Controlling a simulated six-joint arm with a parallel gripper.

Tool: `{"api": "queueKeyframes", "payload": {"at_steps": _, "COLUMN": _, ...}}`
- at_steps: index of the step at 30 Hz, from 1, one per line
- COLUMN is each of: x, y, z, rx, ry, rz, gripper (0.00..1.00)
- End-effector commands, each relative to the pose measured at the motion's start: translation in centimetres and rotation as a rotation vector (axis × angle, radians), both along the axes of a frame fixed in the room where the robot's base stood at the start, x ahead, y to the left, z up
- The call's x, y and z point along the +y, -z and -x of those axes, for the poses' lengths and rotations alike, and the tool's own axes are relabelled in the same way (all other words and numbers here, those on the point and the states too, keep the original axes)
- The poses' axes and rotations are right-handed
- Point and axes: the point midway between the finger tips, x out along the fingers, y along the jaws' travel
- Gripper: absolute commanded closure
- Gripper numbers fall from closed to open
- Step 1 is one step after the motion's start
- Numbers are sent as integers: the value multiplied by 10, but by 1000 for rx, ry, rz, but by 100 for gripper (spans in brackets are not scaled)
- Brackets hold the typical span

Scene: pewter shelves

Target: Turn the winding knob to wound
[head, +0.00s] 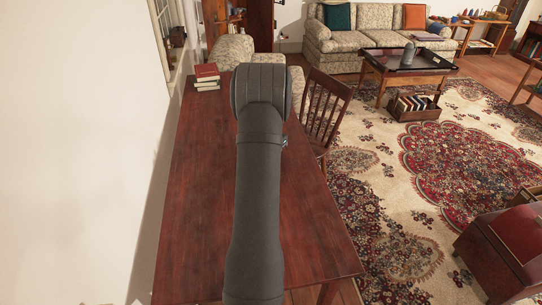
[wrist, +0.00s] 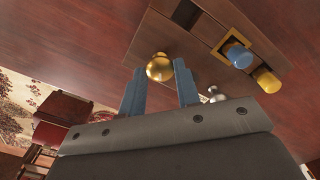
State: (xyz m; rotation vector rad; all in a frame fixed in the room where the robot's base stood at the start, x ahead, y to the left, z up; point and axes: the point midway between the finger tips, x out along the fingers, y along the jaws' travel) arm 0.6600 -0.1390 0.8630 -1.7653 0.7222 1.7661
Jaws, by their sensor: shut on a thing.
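In the wrist view, my gripper (wrist: 161,78) has its two blue fingers on either side of a round brass knob (wrist: 159,67), and it is shut on that knob. The knob stands out from a brown wooden panel (wrist: 170,35). No mark of the knob's setting can be made out, so I cannot tell how far it is turned. In the head view, my own arm hides the gripper and the panel.
The wrist view shows a blue knob (wrist: 238,55) in a brass frame, a yellow knob (wrist: 267,80) and a small silvery piece (wrist: 216,94) beside the right finger. In the head view, books (head: 206,78) lie on the wooden table (head: 195,200), with a chair (head: 322,112) at its right.

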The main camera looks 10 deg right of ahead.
Motion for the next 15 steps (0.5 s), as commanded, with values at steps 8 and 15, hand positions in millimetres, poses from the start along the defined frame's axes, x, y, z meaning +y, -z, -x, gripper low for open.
{"api": "queueKeyframes", "payload": {"at_steps": 8, "x": 0, "y": -1, "z": -1, "rx": -4, "ry": 249, "rz": 0, "gripper": 93}}
{"api": "queueKeyframes", "payload": {"at_steps": 15, "x": 0, "y": -1, "z": -1, "rx": -4, "ry": 415, "rz": 0, "gripper": 93}}
